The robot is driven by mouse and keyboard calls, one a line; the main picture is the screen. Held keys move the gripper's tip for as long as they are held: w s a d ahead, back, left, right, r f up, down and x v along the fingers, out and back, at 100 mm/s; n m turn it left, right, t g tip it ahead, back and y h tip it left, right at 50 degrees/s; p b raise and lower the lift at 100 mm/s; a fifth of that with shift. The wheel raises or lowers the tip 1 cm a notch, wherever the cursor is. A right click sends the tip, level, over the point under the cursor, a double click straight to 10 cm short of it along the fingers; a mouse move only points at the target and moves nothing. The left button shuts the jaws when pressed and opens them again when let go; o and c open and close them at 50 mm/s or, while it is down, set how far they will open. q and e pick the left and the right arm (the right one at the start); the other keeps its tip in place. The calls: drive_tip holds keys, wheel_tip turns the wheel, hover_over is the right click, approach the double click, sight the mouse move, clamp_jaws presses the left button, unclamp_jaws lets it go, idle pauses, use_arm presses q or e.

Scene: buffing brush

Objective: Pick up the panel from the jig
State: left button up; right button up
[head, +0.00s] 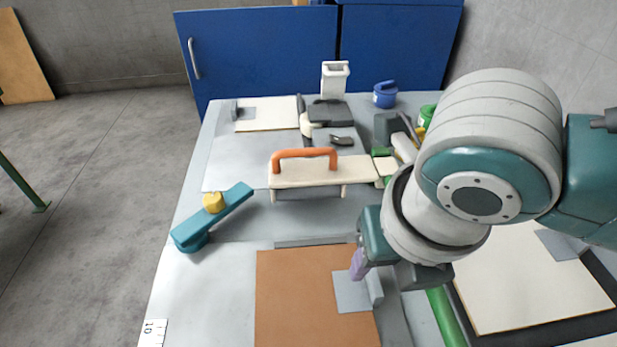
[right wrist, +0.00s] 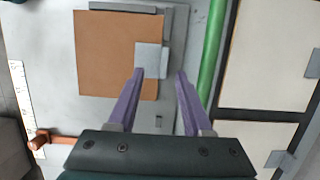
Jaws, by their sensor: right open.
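An orange-brown panel (head: 310,300) lies flat on the grey table at front centre, with a grey metal plate (head: 352,292) over its right edge. The panel (right wrist: 115,50) and the plate (right wrist: 151,60) also show in the right wrist view. I take these to be the task's panel and part of its jig. My right gripper (right wrist: 159,74) is open and empty, its two purple fingers spread around the plate's right part in that view. In the head view my right gripper (head: 358,264) hangs over the panel's upper right corner; contact cannot be told. My left gripper is not in view.
A cream board with an orange handle (head: 303,155) and a teal lever with a yellow knob (head: 214,202) stand behind and left. A green bar (right wrist: 212,50) runs right of the panel. Cream panels (head: 525,280) lie farther right. Blue cabinets (head: 260,50) stand behind.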

sight(376, 279)
drive_tip(key=x, duration=0.3)
drive_tip(key=b+x, duration=0.1)
drive_tip(key=x, duration=0.1)
drive_tip(key=shift+d+f, duration=0.15)
drive_tip(key=shift+d, duration=0.25)
drive_tip(key=shift+c, duration=0.2)
clamp_jaws()
